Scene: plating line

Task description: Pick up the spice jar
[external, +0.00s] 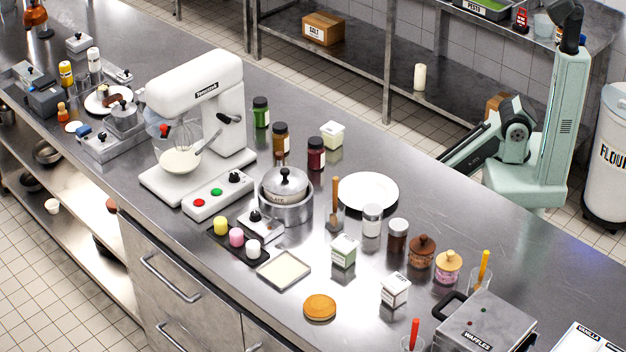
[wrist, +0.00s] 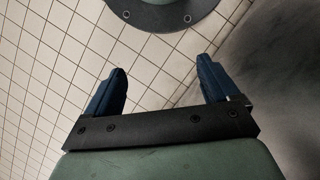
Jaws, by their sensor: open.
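Several small jars that could be the spice jar stand on the steel counter (external: 235,290); labels are too small to read. Behind the mixer's right side are a green jar (external: 261,114), a brown jar (external: 281,140) and a dark red jar (external: 316,155), all upright with dark lids. Nearer the front are a clear jar with pale contents (external: 372,221) and a dark brown jar with a pale lid (external: 398,236). My gripper (wrist: 162,82) is open and empty in the wrist view, above tiled floor. No jar shows there. I cannot make out its fingers in the external view.
A white stand mixer (external: 190,95) and a lidded pot (external: 286,205) stand left of the front jars. A white plate (external: 368,193) lies behind them. A waffle iron (external: 485,322) is at the front right. The back right counter is clear.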

